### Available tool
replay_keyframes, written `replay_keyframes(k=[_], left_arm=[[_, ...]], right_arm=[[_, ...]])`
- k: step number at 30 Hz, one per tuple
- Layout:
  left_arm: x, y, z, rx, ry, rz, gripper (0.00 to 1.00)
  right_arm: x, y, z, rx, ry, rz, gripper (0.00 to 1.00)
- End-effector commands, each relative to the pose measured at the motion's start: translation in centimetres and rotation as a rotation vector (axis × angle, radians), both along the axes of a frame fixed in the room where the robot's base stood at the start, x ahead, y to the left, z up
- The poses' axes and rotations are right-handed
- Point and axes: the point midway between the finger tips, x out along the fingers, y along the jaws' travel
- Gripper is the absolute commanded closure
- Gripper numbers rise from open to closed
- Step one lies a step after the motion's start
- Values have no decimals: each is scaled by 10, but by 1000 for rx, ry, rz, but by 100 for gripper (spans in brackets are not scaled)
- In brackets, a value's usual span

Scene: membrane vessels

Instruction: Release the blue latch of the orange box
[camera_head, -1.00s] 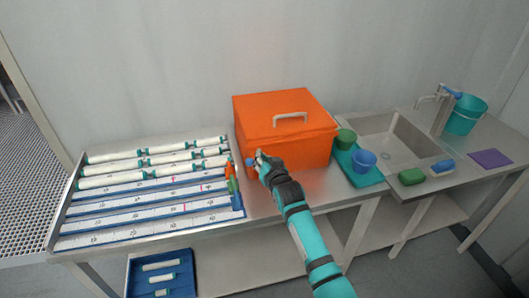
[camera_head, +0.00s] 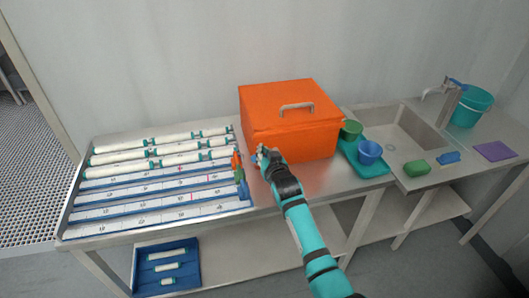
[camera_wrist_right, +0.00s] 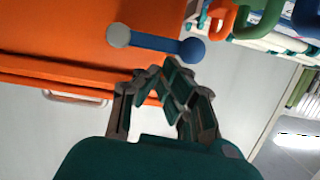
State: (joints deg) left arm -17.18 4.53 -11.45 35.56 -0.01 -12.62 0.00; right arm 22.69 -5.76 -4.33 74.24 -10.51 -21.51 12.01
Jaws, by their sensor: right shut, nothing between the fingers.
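The orange box (camera_head: 300,140) stands closed on the metal table, with a grey handle (camera_head: 297,106) on its lid. Its blue latch (camera_wrist_right: 160,43) shows in the right wrist view as a bar with a grey knob at one end and a blue knob at the other, across the orange face. In the head view I cannot make the latch out. My right gripper (camera_head: 262,152) is at the box's lower left front corner. In the right wrist view its fingers (camera_wrist_right: 163,72) are shut and empty, with tips close to the latch bar; I cannot tell whether they touch it. My left gripper is not in view.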

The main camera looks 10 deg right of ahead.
Motion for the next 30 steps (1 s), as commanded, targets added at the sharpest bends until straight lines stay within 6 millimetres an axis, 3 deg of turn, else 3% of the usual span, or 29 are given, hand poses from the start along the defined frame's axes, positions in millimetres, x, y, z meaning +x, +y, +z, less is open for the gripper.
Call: replay_keyframes(k=[8,15,17,30], left_arm=[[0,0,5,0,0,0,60],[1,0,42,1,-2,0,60],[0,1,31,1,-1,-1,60],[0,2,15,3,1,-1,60]], right_arm=[[1,0,6,0,-1,0,100],[9,-5,51,0,-2,-1,100],[-2,-6,40,1,0,-1,100],[-75,-8,59,1,-1,0,100]])
